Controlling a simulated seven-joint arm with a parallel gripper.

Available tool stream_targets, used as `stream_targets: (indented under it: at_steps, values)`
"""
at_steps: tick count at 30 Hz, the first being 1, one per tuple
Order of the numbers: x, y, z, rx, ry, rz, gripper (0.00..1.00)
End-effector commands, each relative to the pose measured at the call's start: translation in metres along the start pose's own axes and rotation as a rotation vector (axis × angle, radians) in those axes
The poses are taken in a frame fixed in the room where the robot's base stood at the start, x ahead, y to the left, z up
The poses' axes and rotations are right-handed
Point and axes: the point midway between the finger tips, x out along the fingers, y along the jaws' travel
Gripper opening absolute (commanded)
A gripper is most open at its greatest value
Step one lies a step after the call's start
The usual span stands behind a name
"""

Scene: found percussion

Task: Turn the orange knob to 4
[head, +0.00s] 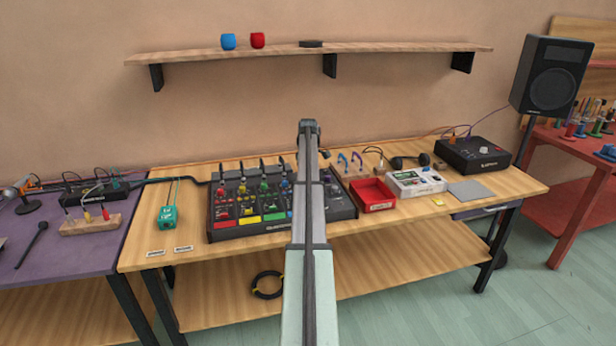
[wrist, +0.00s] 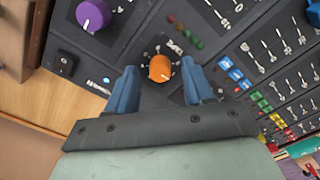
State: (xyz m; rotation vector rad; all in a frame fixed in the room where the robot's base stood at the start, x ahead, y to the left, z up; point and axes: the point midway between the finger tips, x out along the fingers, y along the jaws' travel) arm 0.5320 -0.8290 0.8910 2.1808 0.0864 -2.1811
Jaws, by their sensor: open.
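The orange knob (wrist: 160,68) sits on a dark panel in the wrist view, with a ring of small white marks around it. The numbers are too small to read, so its setting is unclear. My gripper (wrist: 160,85) is open, with one blue finger on each side of the knob and a gap to both. I cannot tell whether the fingertips reach down to the knob's height. In the head view my arm covers the part of the dark mixer (head: 250,225) behind it, and the orange knob does not show there.
A purple knob (wrist: 93,15) lies left of the orange one. Rows of coloured buttons (wrist: 262,103) are to the right. In the head view a red tray (head: 374,196), a white box (head: 416,183) and a teal device (head: 171,217) stand near the mixer on the wooden table.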

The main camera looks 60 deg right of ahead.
Motion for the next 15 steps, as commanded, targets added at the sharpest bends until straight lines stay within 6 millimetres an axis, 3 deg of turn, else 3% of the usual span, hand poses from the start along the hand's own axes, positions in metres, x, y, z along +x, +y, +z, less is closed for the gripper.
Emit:
stream_targets:
  at_steps: [9,15]
  values:
    - [0.0023,0.0000,0.0000,0.000,0.000,0.000,0.52]
    - [0.0022,0.0001,0.0000,0.000,0.000,0.000,0.34]
